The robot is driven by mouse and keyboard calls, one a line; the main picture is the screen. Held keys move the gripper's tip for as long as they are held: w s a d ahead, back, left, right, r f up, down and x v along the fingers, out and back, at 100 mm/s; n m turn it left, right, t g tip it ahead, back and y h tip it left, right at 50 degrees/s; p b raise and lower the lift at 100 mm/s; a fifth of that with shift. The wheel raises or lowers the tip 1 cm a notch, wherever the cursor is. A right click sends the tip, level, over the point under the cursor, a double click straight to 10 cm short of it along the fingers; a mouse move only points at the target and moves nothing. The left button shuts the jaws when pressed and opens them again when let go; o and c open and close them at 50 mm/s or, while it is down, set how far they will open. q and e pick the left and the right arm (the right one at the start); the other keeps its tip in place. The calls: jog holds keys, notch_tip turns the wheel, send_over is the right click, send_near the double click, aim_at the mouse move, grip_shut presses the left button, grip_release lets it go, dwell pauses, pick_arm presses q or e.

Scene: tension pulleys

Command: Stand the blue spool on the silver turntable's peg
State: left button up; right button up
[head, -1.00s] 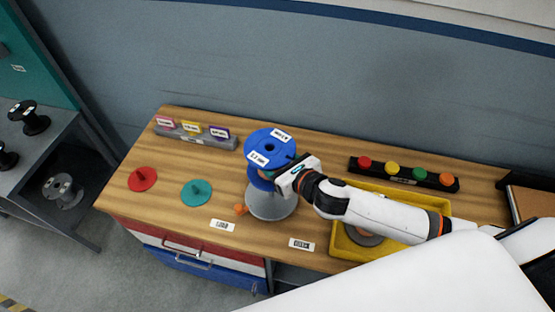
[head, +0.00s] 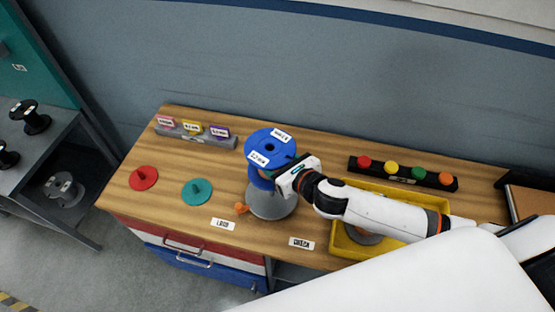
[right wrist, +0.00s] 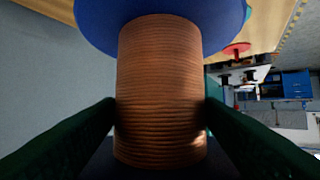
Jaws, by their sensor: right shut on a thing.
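The blue spool (head: 270,143) is upright, with white labels on its top flange. My right gripper (head: 283,180) is shut on it. In the right wrist view, my right gripper's fingers (right wrist: 160,125) sit on both sides of the copper-coloured winding of the spool (right wrist: 160,75). The silver turntable (head: 270,207) is directly below the spool on the wooden bench. Its peg is hidden by the spool and gripper, so I cannot tell whether the spool is around it or above it. My left gripper is not in view.
A red turntable (head: 143,178) and a teal turntable (head: 197,191) stand to the left on the bench (head: 170,230). A small orange piece (head: 241,208) lies beside the silver turntable. A yellow tray (head: 345,245) lies under my right arm. A strip of coloured buttons (head: 405,174) is behind.

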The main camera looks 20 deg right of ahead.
jog(key=shift+f, duration=0.15)
jog(key=shift+f+b, duration=0.75)
jog(key=shift+f, duration=0.5)
jog(key=shift+p, duration=0.3)
jog(key=shift+f, duration=0.25)
dwell(0.5)
jog(key=shift+f+b, duration=0.85)
jog(key=shift+f, duration=0.4)
jog(key=shift+f, duration=0.15)
dwell(0.6)
jog(key=shift+f+b, duration=0.65)
jog(key=shift+f, duration=0.75)
